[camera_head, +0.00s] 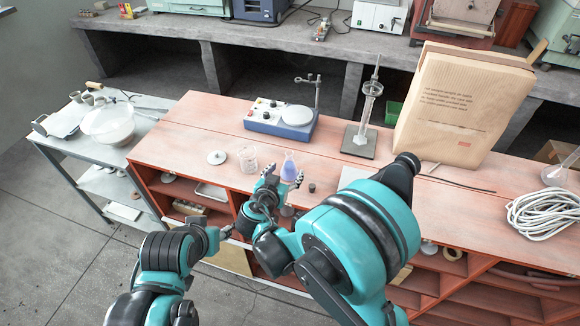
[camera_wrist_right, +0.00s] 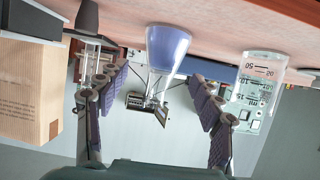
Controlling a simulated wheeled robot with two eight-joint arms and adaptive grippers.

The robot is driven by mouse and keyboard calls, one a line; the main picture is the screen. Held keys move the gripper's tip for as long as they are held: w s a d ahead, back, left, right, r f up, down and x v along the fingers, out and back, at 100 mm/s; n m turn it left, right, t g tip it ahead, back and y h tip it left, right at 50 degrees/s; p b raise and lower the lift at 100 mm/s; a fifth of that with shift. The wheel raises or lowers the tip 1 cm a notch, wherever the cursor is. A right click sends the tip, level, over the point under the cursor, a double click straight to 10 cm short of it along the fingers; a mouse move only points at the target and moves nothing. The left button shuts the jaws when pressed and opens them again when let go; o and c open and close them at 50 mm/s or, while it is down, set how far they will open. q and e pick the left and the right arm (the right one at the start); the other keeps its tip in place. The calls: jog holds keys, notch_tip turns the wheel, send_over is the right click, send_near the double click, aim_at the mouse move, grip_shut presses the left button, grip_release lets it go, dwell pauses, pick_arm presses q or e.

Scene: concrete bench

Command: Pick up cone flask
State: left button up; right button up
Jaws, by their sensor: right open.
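The cone flask (camera_head: 289,167), with blue-violet liquid, stands on the red-topped bench. It also shows in the right wrist view (camera_wrist_right: 167,48), where the picture is upside down. My right gripper (camera_head: 283,180) is open at the flask, its lower part hidden by the fingers in the head view. In the right wrist view the two padded fingers (camera_wrist_right: 160,98) are spread wide, with the flask in line with the gap between them. My left gripper (camera_head: 224,232) is low at the bench's front, small and partly hidden; its jaws cannot be made out.
A graduated beaker (camera_head: 247,159) stands just left of the flask, and a small dark stopper (camera_head: 312,187) to the right. Behind are a stirrer (camera_head: 281,119) and a stand (camera_head: 362,130). A large paper bag (camera_head: 459,105) and coiled cable (camera_head: 545,213) are to the right.

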aim_at(287, 168)
jog(key=b+x, duration=0.2)
jog(key=x, duration=0.3)
jog(key=shift+w+f, duration=0.15)
jog(key=shift+f, duration=0.1)
jog(key=shift+a+r, duration=0.1)
jog(key=c, duration=1.4)
jog(key=shift+o, duration=0.2)
jog(key=shift+r, duration=0.1)
